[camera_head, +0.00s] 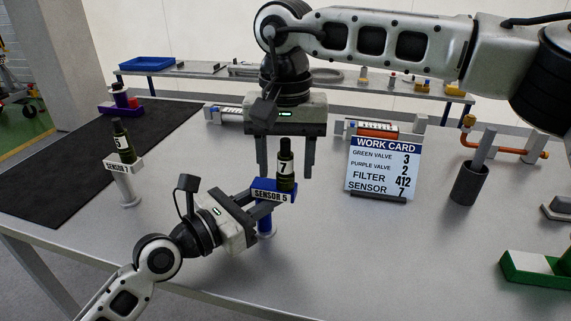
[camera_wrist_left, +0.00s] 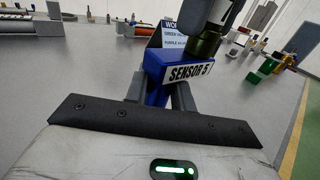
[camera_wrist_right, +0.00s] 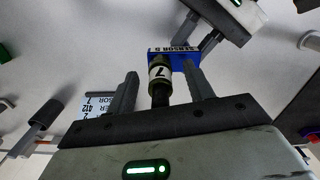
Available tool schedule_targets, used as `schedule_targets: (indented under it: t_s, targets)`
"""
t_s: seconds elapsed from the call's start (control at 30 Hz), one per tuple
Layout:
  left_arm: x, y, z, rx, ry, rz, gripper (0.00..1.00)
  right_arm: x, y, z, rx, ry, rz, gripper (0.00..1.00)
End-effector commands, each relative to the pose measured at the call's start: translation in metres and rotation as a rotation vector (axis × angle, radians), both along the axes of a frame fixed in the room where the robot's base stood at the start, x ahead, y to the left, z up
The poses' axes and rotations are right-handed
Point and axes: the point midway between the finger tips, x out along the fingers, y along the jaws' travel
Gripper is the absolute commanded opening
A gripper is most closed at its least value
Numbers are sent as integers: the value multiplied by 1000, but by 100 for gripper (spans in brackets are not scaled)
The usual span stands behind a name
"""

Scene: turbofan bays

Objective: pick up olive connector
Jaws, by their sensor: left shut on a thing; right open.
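The olive connector (camera_head: 286,172), a dark cylinder with a white label "7", stands upright on a blue holder (camera_head: 262,193) marked "SENSOR 5". My left gripper (camera_head: 264,204) is shut on this blue holder from the left, and its fingers also show in the left wrist view (camera_wrist_left: 160,95). My right gripper (camera_head: 286,172) is open and points down, with one finger on each side of the connector. In the right wrist view the connector (camera_wrist_right: 160,80) lies between the spread fingers, apart from both. The left wrist view shows the connector's lower part (camera_wrist_left: 205,42).
A white holder (camera_head: 124,166) marked "SENSOR 7" carries another dark connector (camera_head: 123,145) at left. A work card (camera_head: 383,168), a dark cup (camera_head: 468,185) and a green-and-white block (camera_head: 535,266) stand to the right. A black mat (camera_head: 60,185) covers the left side.

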Motion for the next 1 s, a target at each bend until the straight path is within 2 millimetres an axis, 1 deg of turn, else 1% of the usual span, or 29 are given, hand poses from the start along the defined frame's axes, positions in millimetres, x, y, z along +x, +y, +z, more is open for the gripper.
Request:
schedule_targets:
  t_s: [0.13, 0.17, 0.2, 0.27, 0.3, 0.33, 0.57, 0.67, 0.77, 1.0]
  targets:
    - [0, 0, 0, 1, 1, 0, 0, 0, 0, 0, 0, 0, 0, 52]
    - [0, 0, 0, 1, 1, 0, 0, 0, 0, 0, 0, 0, 0, 47]
    - [0, 0, 0, 1, 1, 0, 0, 0, 0, 0, 0, 0, 0, 36]
    - [0, 0, 0, 0, 1, 0, 0, 0, 0, 0, 0, 0, 0, 19]
    - [0, 0, 0, 0, 1, 0, 0, 0, 0, 0, 0, 0, 0, 8]
    - [0, 0, 0, 0, 1, 0, 0, 0, 0, 0, 0, 0, 0, 2]
    - [0, 0, 0, 0, 1, 0, 0, 0, 0, 1, 0, 0, 0, 2]
    - [0, 0, 0, 1, 1, 1, 0, 0, 0, 6, 1, -2, 0, 2]
    - [0, 0, 0, 1, 1, 1, 0, 0, 0, 18, 2, -3, 0, 2]
    - [0, 0, -1, 1, 1, 1, 0, 0, 1, 67, 2, -3, 0, 2]
